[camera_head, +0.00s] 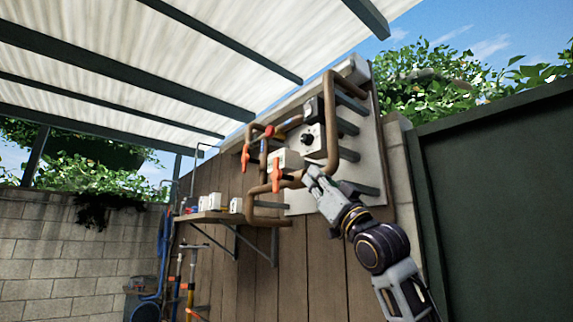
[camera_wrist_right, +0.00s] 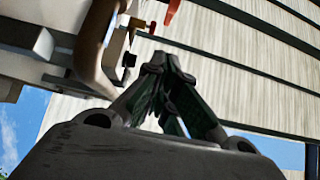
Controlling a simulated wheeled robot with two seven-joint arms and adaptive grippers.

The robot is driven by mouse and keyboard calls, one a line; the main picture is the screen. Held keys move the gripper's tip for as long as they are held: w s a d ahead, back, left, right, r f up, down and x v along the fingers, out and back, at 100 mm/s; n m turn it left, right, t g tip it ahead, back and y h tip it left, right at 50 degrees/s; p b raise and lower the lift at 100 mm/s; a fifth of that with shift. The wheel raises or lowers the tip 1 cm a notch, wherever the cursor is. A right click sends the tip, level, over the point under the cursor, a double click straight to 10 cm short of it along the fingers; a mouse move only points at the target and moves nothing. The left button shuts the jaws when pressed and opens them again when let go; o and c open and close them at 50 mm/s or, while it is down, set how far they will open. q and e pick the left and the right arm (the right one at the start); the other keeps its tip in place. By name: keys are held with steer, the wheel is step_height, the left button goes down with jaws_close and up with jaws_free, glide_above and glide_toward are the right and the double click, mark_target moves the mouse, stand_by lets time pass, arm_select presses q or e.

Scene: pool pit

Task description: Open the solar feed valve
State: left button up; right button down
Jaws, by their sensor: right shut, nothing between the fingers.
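Brown pipes (camera_head: 333,125) run over a pale panel on a wooden wall in the head view. They carry orange valve handles: a lower one (camera_head: 276,174) hanging upright, one at the left (camera_head: 245,157), and one higher up (camera_head: 268,132). I cannot tell which is the solar feed valve; no label is readable. My right gripper (camera_head: 311,175) is near the lower pipe, to the right of the lower handle and apart from it. In the wrist view its fingertips (camera_wrist_right: 165,62) are together and empty. An orange-red handle tip (camera_wrist_right: 172,10) shows beyond them. My left gripper is not in view.
A grey box with a black knob (camera_head: 307,138) sits on the panel above my right gripper. A shelf (camera_head: 210,217) with small containers is at the left, with tools and a blue hose (camera_head: 163,245) below. A dark green wall (camera_head: 500,200) stands at the right.

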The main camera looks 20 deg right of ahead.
mark_target(283, 177)
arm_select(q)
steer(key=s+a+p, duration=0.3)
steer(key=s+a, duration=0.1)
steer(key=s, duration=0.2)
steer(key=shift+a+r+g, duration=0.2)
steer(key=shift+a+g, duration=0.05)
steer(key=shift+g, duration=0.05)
arm_select(e)
steer(key=w+f+x, duration=0.2)
steer(key=x, duration=1)
steer(key=shift+a, duration=0.35)
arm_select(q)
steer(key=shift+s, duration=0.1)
arm_select(e)
steer(key=shift+s, duration=0.1)
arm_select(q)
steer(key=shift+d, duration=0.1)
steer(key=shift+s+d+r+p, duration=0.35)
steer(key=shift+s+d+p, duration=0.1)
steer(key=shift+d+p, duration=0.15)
arm_select(e)
steer(key=shift+r, duration=0.1)
steer(key=shift+g, duration=0.3)
